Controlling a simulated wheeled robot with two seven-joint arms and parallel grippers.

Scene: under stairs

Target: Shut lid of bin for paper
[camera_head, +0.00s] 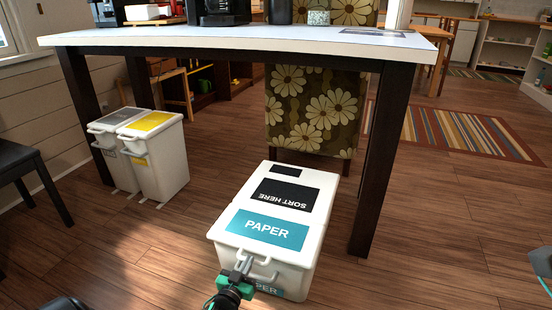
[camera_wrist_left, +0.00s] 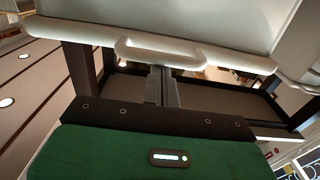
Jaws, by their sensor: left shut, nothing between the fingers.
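The white paper bin (camera_head: 295,277) stands on the floor in front of the table. Its lid (camera_head: 232,204) carries a teal PAPER label and a black SORT HERE label and looks lowered onto the bin, though I cannot tell if it is fully seated. A white handle loop (camera_head: 262,268) is at the lid's near edge; the handle also shows in the left wrist view (camera_wrist_left: 150,50). My left gripper (camera_head: 246,262) is shut and empty, its fingertips right by the handle; whether they touch it is unclear. My right gripper is not clearly in view.
A white table (camera_head: 250,40) with dark legs stands over the bin's far side; one leg (camera_head: 383,160) is close at right. Two white bins (camera_head: 165,160) stand at left. A flowered chair (camera_head: 315,110) is behind.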

